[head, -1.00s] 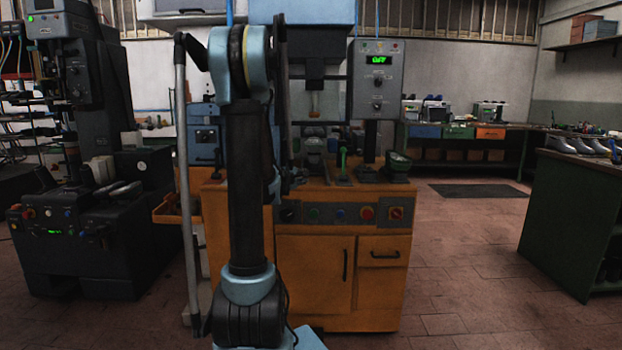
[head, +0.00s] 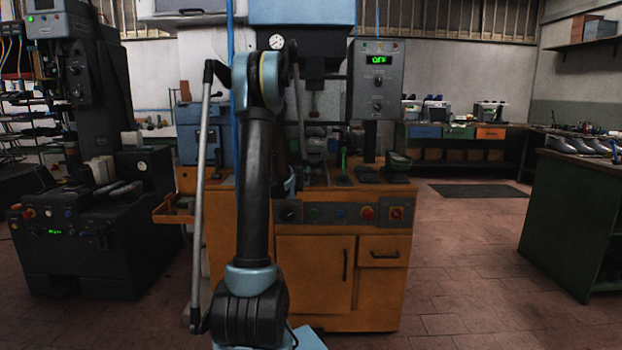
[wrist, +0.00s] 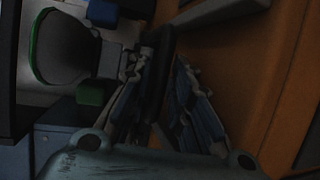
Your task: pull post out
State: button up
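In the wrist view, the two fingers of my gripper (wrist: 160,95) stand apart, with a dark upright bar (wrist: 160,65) showing between them. I cannot tell whether the fingers touch it or whether it is the post. A dark rounded form with a green rim (wrist: 62,48) is at upper left, beside a light grey fitting (wrist: 112,58). In the head view, my arm hides my gripper and part of the orange press cabinet (head: 313,272). A green upright piece (head: 343,160) stands on its top, right of my arm.
A control box with a green display (head: 378,62) rises at the cabinet's back right. A dark machine (head: 85,215) stands at left. A green bench (head: 570,215) with grey shoe forms is at right. The floor (head: 455,245) between cabinet and bench is clear.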

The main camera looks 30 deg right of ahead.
grip_shut()
jog(key=shift+a, duration=0.15)
jog(key=s+a, duration=0.8)
jog(key=s, duration=0.6)
jog(key=shift+a, duration=0.15)
jog(key=shift+s+f, duration=0.1)
grip_release()
jog(key=v, duration=1.2)
